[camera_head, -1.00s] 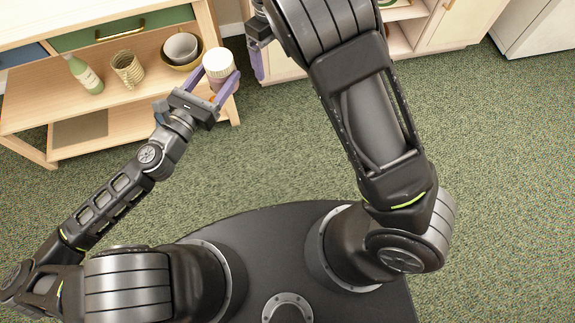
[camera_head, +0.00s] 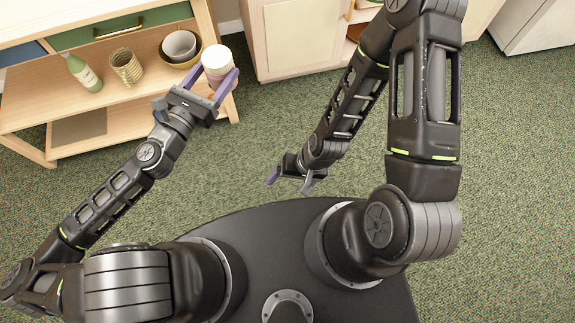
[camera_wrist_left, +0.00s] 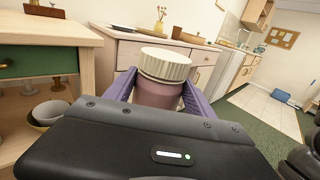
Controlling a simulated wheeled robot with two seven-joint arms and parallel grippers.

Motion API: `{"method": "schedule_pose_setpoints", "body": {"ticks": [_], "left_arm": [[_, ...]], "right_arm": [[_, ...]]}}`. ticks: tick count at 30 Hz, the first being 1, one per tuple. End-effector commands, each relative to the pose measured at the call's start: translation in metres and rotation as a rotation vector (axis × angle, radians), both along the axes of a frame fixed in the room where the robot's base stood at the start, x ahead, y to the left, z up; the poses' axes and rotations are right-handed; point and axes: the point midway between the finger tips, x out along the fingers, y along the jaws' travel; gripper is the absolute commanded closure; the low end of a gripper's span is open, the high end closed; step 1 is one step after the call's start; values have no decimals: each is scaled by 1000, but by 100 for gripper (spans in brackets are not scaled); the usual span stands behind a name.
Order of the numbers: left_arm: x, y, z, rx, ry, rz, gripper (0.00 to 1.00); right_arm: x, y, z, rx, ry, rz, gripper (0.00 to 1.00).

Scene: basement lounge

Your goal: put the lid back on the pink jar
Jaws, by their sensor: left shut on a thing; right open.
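The pink jar (camera_wrist_left: 157,95) stands upright between the purple fingers of my left gripper (camera_head: 216,74), which is shut on it and holds it in front of the shelf unit. A cream ribbed lid (camera_wrist_left: 165,64) sits on top of the jar in the left wrist view, covering its mouth. In the head view the lid (camera_head: 217,58) shows as a pale round top. Whether it is fully seated, I cannot tell. My right gripper (camera_head: 290,183) is open and empty, away from the jar, near the front edge of my base.
A wooden shelf unit (camera_head: 35,118) holds a green bottle (camera_head: 83,73), a woven-looking gold cup (camera_head: 127,67) and stacked bowls (camera_head: 181,48). A pale cabinet (camera_head: 300,40) stands to its right. Green carpet (camera_head: 500,150) leaves free floor at right.

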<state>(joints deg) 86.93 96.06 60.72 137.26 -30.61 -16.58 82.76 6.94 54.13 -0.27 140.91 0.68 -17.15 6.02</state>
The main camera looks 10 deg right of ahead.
Motion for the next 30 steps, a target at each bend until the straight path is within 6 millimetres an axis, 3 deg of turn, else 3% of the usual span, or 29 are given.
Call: {"method": "schedule_pose_setpoints", "body": {"ticks": [14,20,26,30], "left_arm": [[0,0,1,-1,-2,0,100],[11,9,5,2,-6,46,100],[44,41,20,8,-13,203,100],[73,79,38,10,-16,377,100]], "right_arm": [[-6,8,6,24,-59,86,14],[-6,8,5,23,-58,84,14],[-6,8,5,23,-58,84,14],[-6,8,5,23,-58,84,14]]}}
